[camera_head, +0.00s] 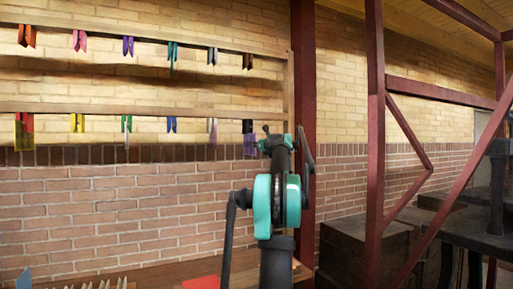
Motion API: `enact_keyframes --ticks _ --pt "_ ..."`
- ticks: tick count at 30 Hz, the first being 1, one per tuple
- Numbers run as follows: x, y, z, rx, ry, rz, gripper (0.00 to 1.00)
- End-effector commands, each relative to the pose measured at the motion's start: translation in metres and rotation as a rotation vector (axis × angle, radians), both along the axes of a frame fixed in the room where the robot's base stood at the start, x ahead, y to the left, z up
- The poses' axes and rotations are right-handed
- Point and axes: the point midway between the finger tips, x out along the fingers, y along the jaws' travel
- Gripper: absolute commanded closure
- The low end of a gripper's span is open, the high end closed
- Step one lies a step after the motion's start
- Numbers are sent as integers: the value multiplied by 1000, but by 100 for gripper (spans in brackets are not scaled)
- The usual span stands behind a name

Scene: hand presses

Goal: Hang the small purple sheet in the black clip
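The black clip (248,126) hangs at the right end of the lower wooden rail. A small purple sheet (249,146) shows directly below it, upright, its top edge at the clip; whether the jaws pinch it is too small to tell. My gripper (266,140) is at the top of my arm, just right of the sheet in the picture. It is seen from behind and is partly hidden by my wrist. Its fingers are too small and covered to show whether they are open, or whether they touch the sheet.
Several coloured clips hang along the upper rail (150,36) and lower rail (150,107); a yellow sheet (24,136) hangs at the lower left. A red sheet (202,283) lies on the wooden bench (160,275) beside a rack (105,285). A dark red post (303,90) stands just right of the rails.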

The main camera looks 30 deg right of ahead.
Motion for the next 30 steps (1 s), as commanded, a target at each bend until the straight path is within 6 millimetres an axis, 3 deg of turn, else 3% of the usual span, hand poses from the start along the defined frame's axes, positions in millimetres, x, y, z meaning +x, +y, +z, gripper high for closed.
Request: enact_keyframes --ticks 30 --pt "0 0 28 0 0 0 100"
